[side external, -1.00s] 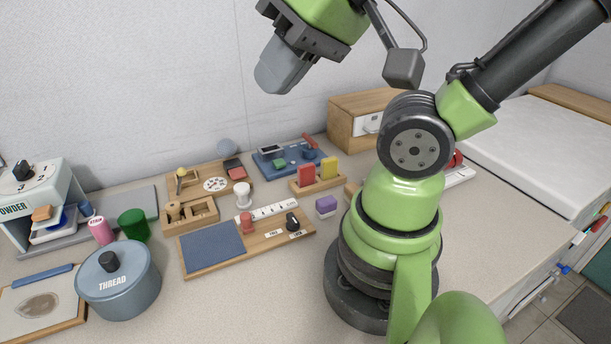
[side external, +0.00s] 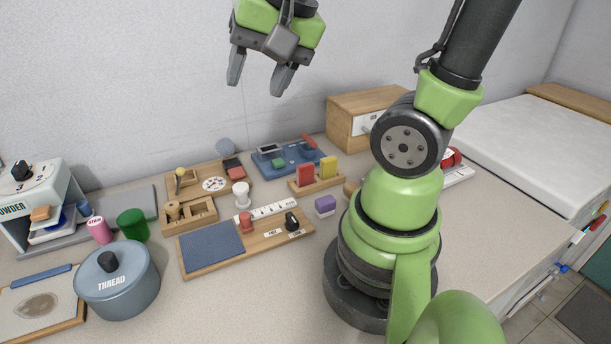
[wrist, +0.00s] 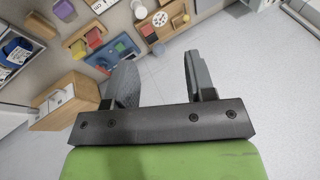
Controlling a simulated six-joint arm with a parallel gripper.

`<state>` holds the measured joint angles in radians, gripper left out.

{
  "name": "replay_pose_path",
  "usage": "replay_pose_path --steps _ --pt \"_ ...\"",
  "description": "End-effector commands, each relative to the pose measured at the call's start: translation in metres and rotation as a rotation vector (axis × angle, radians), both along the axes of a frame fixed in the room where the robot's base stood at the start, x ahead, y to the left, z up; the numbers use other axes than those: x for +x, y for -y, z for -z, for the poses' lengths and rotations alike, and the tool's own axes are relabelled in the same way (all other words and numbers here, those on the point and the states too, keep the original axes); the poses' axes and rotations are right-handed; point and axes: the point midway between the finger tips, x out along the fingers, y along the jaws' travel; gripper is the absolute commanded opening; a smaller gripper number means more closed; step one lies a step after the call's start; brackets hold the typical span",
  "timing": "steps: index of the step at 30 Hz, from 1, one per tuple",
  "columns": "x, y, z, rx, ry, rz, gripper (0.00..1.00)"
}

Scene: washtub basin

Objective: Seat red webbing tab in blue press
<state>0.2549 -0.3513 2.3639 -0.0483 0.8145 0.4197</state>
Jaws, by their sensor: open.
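A red upright tab (side external: 305,175), which looks like the webbing tab, stands in a small wooden rack (side external: 318,184) beside a yellow tab (side external: 329,167). The blue press (side external: 266,163) lies behind the rack, with a red handle at its right and a green block on it. In the wrist view the red tab (wrist: 94,38) and blue press (wrist: 121,49) show small at upper left. My gripper (side external: 256,87) is open and empty, high above the bench and in front of the wall. In the wrist view its two fingers (wrist: 160,62) stand wide apart with nothing between.
A wooden drawer box (side external: 352,122) stands right of the press. A purple block (side external: 325,205) sits in front of the rack. A wooden board with a blue pad (side external: 211,250), a THREAD pot (side external: 118,283) and a green cup (side external: 133,225) are left. Air around my gripper is clear.

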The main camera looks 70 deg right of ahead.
Motion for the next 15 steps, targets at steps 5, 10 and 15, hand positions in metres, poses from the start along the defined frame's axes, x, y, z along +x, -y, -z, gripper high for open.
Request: replay_pose_path --steps 5,10,15 --pt "0.022 0.067 0.044 0.120 -0.163 0.491 0.50" --pt "0.017 0.126 0.097 0.219 -0.278 0.927 0.50" --pt "0.001 0.161 0.139 0.285 -0.348 1.226 0.50"
